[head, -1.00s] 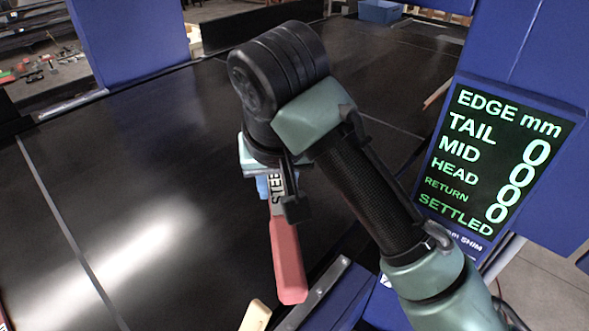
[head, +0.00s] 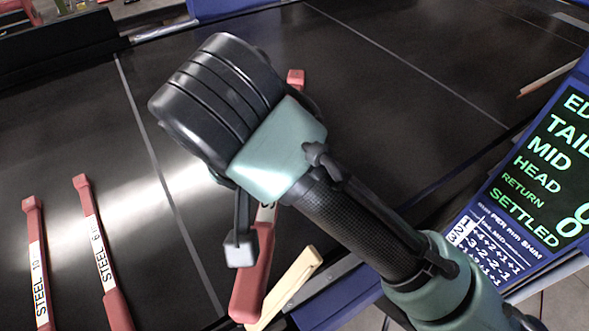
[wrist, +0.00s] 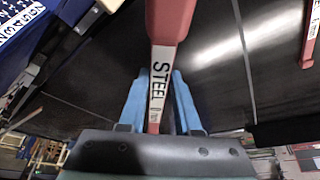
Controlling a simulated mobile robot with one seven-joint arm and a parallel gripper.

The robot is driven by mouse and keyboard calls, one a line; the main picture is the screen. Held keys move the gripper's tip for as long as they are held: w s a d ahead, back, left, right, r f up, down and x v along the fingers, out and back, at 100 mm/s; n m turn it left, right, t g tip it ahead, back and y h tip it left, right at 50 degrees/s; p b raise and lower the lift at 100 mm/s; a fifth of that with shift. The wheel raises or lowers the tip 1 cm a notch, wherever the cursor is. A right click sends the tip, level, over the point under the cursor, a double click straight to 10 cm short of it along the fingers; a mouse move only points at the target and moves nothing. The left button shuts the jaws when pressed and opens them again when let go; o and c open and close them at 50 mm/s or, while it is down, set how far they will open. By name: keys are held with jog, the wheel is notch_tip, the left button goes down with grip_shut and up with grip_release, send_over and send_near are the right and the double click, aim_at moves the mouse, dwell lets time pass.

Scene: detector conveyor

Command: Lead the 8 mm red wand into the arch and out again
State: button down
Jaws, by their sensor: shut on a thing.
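A red wand (head: 252,278) with a white label reading STEEL is in my gripper. Its red end also shows beyond my wrist, at the upper middle of the head view. In the wrist view the wand (wrist: 169,22) runs between the blue fingers of my gripper (wrist: 160,92), which are shut on its labelled middle. The size on its label cannot be read. In the head view my wrist hides the fingers. A blue part of the arch (head: 230,8) shows at the top edge. The display panel (head: 540,165) is cut off at the right.
Two more red-ended STEEL wands, one at far left (head: 37,265) and one beside it (head: 103,255), lie on the black belt (head: 400,120). A pale wooden piece (head: 288,285) lies near the belt's front edge.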

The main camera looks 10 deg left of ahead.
jog(key=s+a, duration=0.9)
jog(key=shift+s+a, duration=0.35)
dwell(0.5)
